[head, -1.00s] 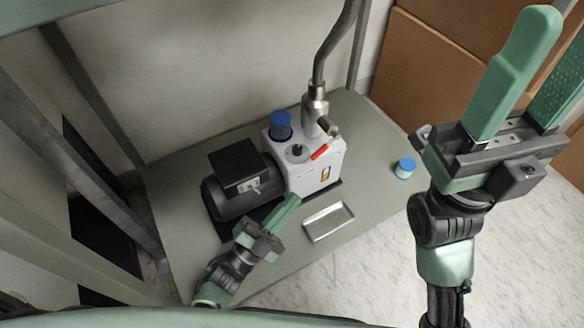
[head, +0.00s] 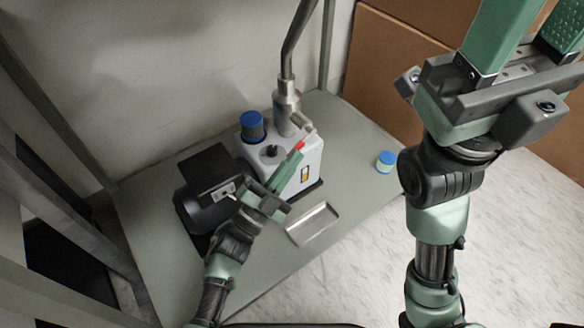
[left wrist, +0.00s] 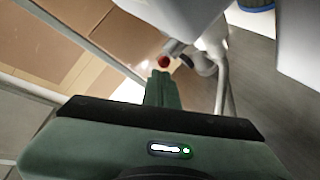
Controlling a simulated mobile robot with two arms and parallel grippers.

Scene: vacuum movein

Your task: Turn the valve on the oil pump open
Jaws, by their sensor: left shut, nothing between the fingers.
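The oil pump (head: 308,168) is a white box with a dark motor (head: 200,205) at its left, standing on a grey-green table. Its valve has a red handle (head: 299,146) on top, below the metal pipe fitting; most of the handle is hidden behind my left fingers. In the left wrist view the red handle end (left wrist: 163,61) shows just beyond the fingertips. My left gripper (head: 297,157) is shut and empty, with its tips close to the handle; I cannot tell whether they touch. My right gripper (head: 534,28) is raised at the right, open and empty, its fingertips cut off.
A blue-capped filter (head: 252,126) stands on the pump, and a metal hose (head: 298,40) rises from it. A metal tray (head: 314,224) lies in front. A small blue-lidded jar (head: 386,160) stands at the table's right. Cardboard boxes (head: 395,60) stand behind.

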